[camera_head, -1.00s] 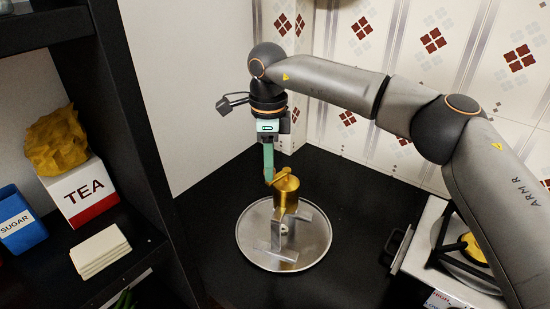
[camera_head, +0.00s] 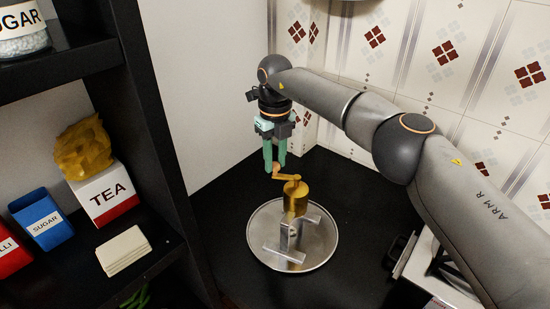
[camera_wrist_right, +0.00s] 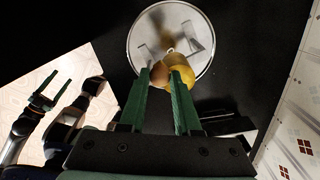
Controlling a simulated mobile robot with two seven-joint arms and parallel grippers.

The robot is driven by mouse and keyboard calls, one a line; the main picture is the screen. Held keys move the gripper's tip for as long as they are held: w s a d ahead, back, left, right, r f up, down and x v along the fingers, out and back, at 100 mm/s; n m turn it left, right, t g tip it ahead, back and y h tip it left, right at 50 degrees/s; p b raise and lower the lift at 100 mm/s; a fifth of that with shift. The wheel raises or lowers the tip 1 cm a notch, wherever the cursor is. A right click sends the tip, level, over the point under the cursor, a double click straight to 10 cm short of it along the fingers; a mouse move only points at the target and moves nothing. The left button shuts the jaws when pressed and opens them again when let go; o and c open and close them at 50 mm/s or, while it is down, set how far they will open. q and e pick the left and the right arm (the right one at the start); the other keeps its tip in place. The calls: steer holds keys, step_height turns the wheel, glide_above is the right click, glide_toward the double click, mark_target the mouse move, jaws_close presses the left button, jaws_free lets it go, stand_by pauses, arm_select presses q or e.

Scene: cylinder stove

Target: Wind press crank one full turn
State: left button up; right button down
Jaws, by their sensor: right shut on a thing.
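The press has a brass cylinder (camera_head: 296,203) held upright in a grey metal stand (camera_head: 285,245) on a round metal tray (camera_head: 327,255). Its brass crank arm (camera_head: 288,177) points to the left and back, with a small brownish knob at its end. My right gripper (camera_head: 275,168) points down and is shut on this crank knob. The right wrist view shows the orange-brown knob (camera_wrist_right: 157,82) between the green fingers, beside the cylinder. My left gripper (camera_wrist_right: 50,90) shows only in the right wrist view, at the left, with its fingers apart and empty.
A stove (camera_head: 425,265) stands at the right. Black counter is clear around the tray. Tiled walls close the back.

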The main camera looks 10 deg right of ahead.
mark_target(277, 163)
steer(key=shift+w+d+m, duration=0.25)
steer(key=shift+w+m, duration=0.2)
steer(key=shift+m, duration=0.65)
steer(key=c, duration=0.6)
jaws_free()
step_height(277, 163, up, 12)
steer(key=shift+r, duration=0.25)
